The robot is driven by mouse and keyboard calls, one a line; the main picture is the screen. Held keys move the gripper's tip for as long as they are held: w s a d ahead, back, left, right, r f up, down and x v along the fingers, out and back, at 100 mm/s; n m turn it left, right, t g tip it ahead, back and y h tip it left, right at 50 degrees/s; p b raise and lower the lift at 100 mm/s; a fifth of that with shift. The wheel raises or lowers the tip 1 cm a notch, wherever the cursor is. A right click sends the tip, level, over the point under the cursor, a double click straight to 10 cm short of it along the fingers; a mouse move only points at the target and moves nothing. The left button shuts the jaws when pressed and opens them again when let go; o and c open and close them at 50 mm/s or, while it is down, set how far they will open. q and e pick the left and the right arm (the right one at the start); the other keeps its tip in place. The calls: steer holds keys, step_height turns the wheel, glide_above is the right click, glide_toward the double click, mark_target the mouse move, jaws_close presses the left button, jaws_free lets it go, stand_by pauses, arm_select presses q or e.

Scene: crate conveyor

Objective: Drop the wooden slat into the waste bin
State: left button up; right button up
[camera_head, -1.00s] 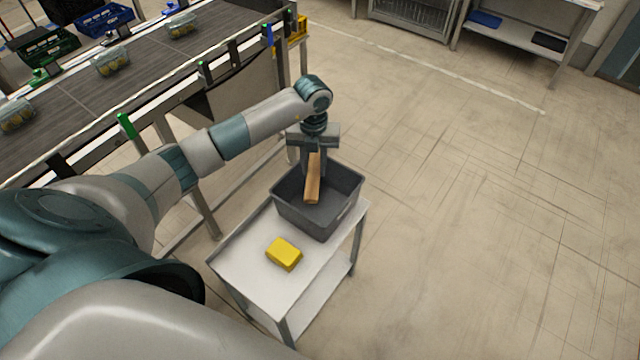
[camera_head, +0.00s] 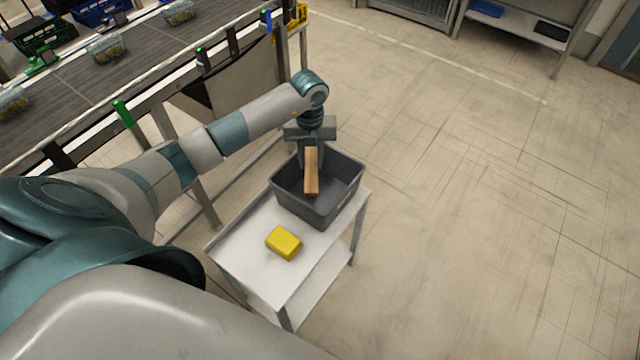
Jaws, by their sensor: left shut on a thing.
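The wooden slat (camera_head: 311,174) is a light brown strip. The waste bin (camera_head: 318,216) is a dark grey open box on a small white cart. The slat shows against the bin's opening; whether its lower part is inside or just above the rim I cannot tell. My right gripper is not in view.
A yellow block (camera_head: 283,242) lies on the white cart (camera_head: 240,240) in front of the bin. A conveyor (camera_head: 75,90) with clear punnets and crates runs along the upper left. The floor on the right is clear.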

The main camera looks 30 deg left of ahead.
mark_target(311, 164)
arm_select(q)
steer(key=shift+f+b, duration=0.9)
steer(key=shift+f, duration=0.75)
steer(key=o, duration=1.1)
steer(key=shift+o, duration=0.2)
